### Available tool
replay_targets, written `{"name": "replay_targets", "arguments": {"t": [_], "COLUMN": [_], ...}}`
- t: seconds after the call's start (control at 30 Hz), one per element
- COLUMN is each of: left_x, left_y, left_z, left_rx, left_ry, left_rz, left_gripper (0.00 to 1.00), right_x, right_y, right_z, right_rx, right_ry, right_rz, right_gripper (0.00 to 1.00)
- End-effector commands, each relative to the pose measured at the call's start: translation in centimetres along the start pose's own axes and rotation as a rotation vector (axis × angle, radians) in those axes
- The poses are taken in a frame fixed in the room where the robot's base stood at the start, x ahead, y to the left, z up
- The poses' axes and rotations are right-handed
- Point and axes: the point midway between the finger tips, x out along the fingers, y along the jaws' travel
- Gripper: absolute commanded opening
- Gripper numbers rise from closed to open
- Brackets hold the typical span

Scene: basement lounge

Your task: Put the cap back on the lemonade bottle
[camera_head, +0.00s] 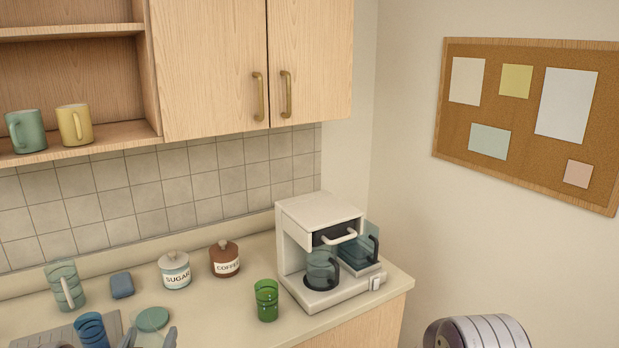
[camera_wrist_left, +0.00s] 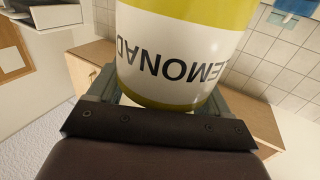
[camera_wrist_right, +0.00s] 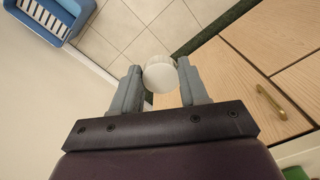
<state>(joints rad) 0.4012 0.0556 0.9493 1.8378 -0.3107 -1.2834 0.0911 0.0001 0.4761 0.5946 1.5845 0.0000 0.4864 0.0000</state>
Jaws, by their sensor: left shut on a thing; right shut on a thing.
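The lemonade bottle (camera_wrist_left: 180,55), with a white label between yellow bands, fills the top of the left wrist view. My left gripper (camera_wrist_left: 166,92) is shut on it, one finger on each side; the lettering reads upside down. The bottle's neck and mouth are out of that view. The fingers of my left gripper (camera_head: 151,338) also show at the bottom of the head view, but I cannot make out the bottle there. The white round cap (camera_wrist_right: 160,76) is between the fingertips of my right gripper (camera_wrist_right: 159,72), which is shut on it. The right gripper does not show in the head view.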

Motion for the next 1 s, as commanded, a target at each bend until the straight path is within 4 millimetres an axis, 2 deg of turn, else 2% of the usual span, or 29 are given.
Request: {"name": "replay_targets", "arguments": {"t": [0.27,0.5,0.6,0.8,1.0], "left_x": [-0.6,-3.0,-4.0,-4.7,-4.7], "left_y": [3.7,8.6,10.6,12.4,12.4], "left_z": [6.2,13.1,15.1,16.0,16.0], "left_rx": [0.0,0.003,0.003,0.002,0.002], "left_ry": [-0.003,-0.003,0.0,0.006,0.005], "left_rz": [-0.03,0.015,0.058,0.103,0.104], "left_gripper": [0.24,0.24,0.24,0.24,0.24], "right_x": [0.0,0.0,-0.1,-0.1,0.0], "right_y": [0.0,0.0,0.0,0.0,0.0], "right_z": [0.0,0.0,0.0,0.0,0.0], "right_rx": [0.0,0.0,0.0,0.0,0.0], "right_ry": [0.0,0.0,0.0,0.0,0.0], "right_rz": [0.0,0.0,0.0,0.0,0.0], "right_gripper": [0.16,0.16,0.16,0.16,0.16]}}
